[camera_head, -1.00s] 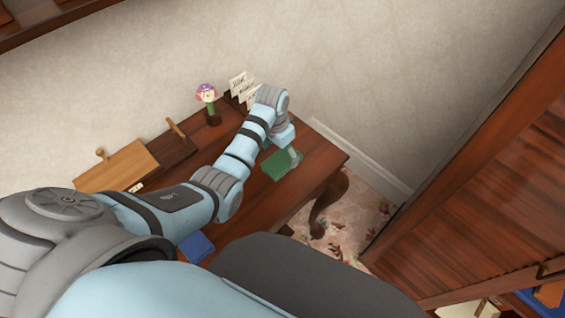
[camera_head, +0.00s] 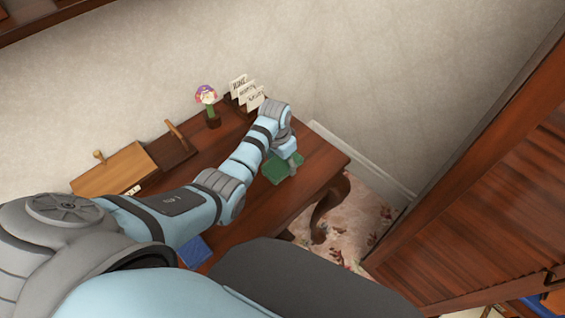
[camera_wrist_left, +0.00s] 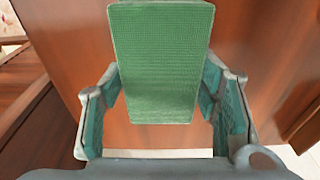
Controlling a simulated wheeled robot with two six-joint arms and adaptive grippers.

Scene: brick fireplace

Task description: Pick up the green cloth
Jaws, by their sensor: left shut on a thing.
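The green cloth (camera_head: 275,170) is a small folded block at the right end of the dark wooden desk. In the left wrist view the cloth (camera_wrist_left: 160,60) lies lengthwise between the two fingers, with its near end toward the palm. My left gripper (camera_head: 291,170) comes down over the cloth from above and is shut on it. I cannot tell whether the cloth touches the desk or hangs just above it. Part of the cloth is hidden by my wrist and fingers in the head view. My right gripper is not in view.
The desk (camera_head: 318,160) also holds a letter rack (camera_head: 247,92), a flower-like figure (camera_head: 207,98), a light wooden box (camera_head: 113,170) and a blue item (camera_head: 195,251). A wall stands behind. A large reddish wooden cabinet (camera_head: 480,190) is at the right.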

